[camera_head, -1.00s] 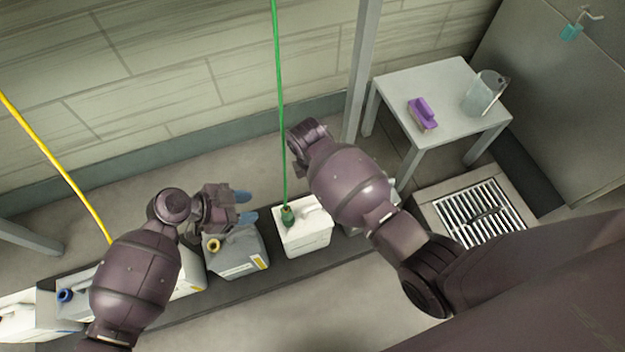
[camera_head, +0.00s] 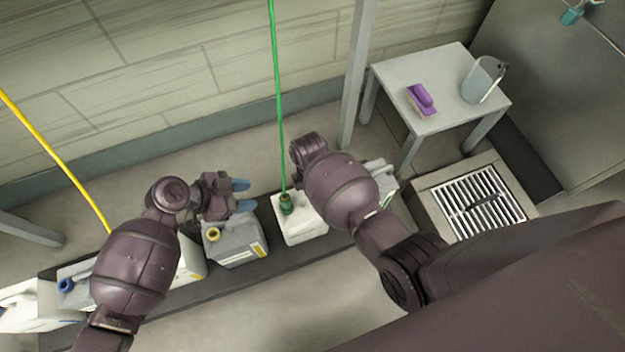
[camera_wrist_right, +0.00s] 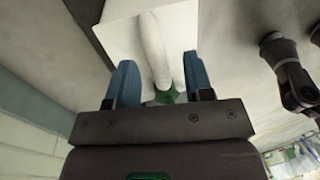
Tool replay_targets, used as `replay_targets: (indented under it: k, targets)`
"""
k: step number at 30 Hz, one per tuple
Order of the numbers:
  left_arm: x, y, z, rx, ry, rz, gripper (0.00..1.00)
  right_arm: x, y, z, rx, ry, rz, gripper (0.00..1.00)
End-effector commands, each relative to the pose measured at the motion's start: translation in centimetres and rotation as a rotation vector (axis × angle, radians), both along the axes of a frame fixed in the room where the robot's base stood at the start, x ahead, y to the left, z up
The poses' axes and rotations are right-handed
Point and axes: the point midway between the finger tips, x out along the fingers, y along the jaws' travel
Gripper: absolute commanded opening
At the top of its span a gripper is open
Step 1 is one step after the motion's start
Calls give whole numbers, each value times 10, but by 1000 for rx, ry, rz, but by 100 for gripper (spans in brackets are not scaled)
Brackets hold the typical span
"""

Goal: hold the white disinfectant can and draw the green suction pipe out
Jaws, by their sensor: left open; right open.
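The white disinfectant can (camera_head: 303,230) stands on the dark ledge in the head view. The green suction pipe (camera_head: 278,110) runs down from above to the green fitting (camera_head: 287,205) at the can's top. My left gripper (camera_head: 243,195) is open and empty, left of the white can and over the grey can's back edge. My right gripper is hidden behind its own arm in the head view. In the right wrist view my right gripper (camera_wrist_right: 160,82) is open; the can's white handle (camera_wrist_right: 153,50) and a green part (camera_wrist_right: 167,96) show between its blue fingers. Contact cannot be told.
A grey can with a yellow neck (camera_head: 236,246) stands left of the white can; a pale container (camera_head: 382,172) stands right, partly behind my right arm. A yellow pipe (camera_head: 55,160) hangs at left. A table (camera_head: 440,75) holds a purple brush (camera_head: 420,99) and a jug (camera_head: 484,80).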

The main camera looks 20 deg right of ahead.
Motion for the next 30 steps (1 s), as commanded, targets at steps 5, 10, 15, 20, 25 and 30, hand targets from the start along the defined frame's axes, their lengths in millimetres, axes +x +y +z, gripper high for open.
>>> replay_targets:
  k: [5,10,15,20,25,30]
  targets:
    - [0,0,0,0,0,0,43,-3,0,-12,0,1,0,47]
    - [0,0,0,0,0,0,43,-3,0,-16,0,-1,0,47]
    - [0,0,0,0,0,0,43,-3,0,-16,0,-1,0,47]
    - [0,0,0,0,0,0,43,-3,0,-16,0,-1,-1,31]
    - [0,0,0,0,0,0,43,-3,0,-16,0,0,-1,5]
    - [0,0,0,0,-1,-1,50,-3,0,-16,0,0,-1,0]
